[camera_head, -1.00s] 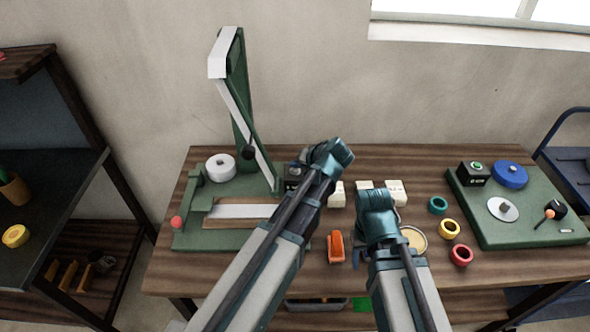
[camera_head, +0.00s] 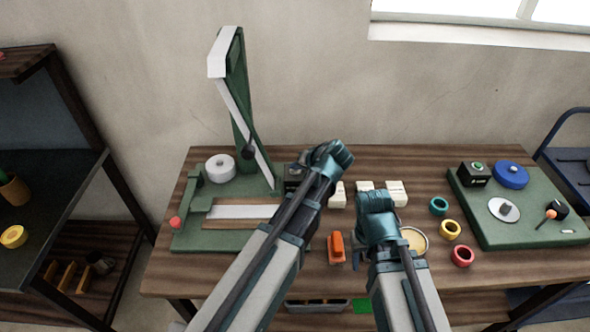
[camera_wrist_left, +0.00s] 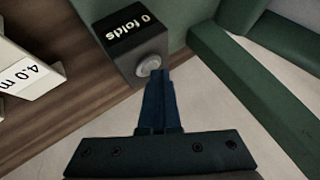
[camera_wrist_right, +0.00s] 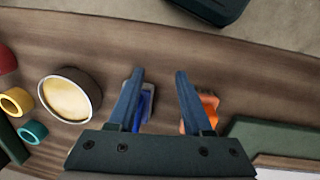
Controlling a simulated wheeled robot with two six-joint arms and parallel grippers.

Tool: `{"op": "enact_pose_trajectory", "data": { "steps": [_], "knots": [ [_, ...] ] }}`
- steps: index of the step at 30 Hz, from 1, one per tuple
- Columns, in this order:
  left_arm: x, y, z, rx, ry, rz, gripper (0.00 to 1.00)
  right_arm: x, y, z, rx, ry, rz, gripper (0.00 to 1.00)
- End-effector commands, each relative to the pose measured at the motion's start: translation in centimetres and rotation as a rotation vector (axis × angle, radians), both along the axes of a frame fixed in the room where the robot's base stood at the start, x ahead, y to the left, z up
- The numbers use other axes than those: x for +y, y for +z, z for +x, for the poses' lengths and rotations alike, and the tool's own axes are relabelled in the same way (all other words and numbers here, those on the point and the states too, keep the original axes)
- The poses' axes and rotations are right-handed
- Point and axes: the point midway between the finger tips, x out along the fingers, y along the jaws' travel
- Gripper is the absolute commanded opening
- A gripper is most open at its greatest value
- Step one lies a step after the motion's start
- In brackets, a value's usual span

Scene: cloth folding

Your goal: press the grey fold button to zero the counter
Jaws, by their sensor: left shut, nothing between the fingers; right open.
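The counter (camera_wrist_left: 138,42) is a dark box with a label reading "0 folds" in the left wrist view. The round grey button (camera_wrist_left: 148,66) is on its face. In the head view the counter (camera_head: 293,174) is partly hidden behind my left arm. My left gripper (camera_wrist_left: 158,74) is shut and empty, its tips right at the lower edge of the button; I cannot tell whether they touch it. My right gripper (camera_wrist_right: 160,74) is open and empty above the table, between a blue object (camera_wrist_right: 146,106) and an orange object (camera_wrist_right: 208,106).
The green folding stand (camera_head: 240,110) rises left of the counter, with a white roll (camera_head: 220,167) on its base. White labelled blocks (camera_head: 397,192) stand right of the counter. A round tin (camera_head: 415,241), coloured rings (camera_head: 450,229) and a green board (camera_head: 530,225) lie further right.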

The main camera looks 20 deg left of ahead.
Motion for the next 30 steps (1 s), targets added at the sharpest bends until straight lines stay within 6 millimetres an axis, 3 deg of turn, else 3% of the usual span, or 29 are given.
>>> {"op": "enact_pose_trajectory", "data": {
  "steps": [9, 22, 30],
  "knots": [
    [0.0, 1.6, 0.0, 0.001, 0.001, 0.000, 0.00, 0.0, 1.7, 0.0, 0.000, 0.000, 0.000, 0.50],
    [0.0, 1.8, 0.0, 0.000, 0.000, 0.000, 0.00, 0.0, 1.9, 0.0, 0.000, 0.000, 0.000, 0.50],
    [0.0, 4.1, 0.0, 0.000, 0.000, 0.000, 0.00, 0.0, 4.1, 0.0, 0.000, 0.000, 0.000, 0.50]
  ]
}}
